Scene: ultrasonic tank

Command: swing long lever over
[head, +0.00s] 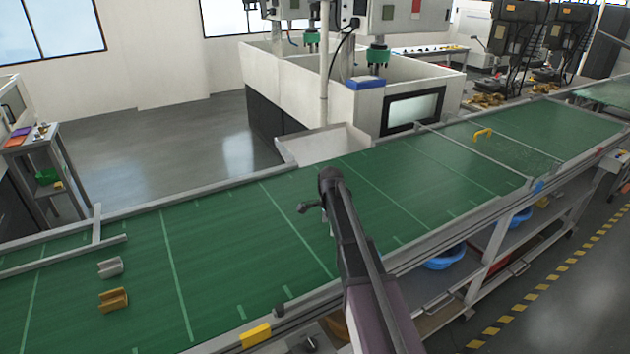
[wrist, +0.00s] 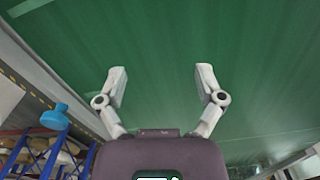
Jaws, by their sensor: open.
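My gripper (wrist: 163,84) is open and empty in the wrist view, its two grey fingers spread apart against green belt surface. In the head view my arm reaches up from the bottom over the belt; its gripper cannot be made out clearly there. I cannot pick out a long lever for certain in either view. White tank-like housings (head: 283,82) stand behind the belt, with grey machine heads above them and a pale upright post (head: 324,75) in front.
The green conveyor belt (head: 220,235) crosses the view, with metal side rails. A grey bracket (head: 110,267) and a yellow bracket (head: 114,299) lie on it at left. A yellow piece (head: 482,133) lies far right. A pale chute (head: 322,146) meets the back edge. Blue bowls (head: 445,258) sit below.

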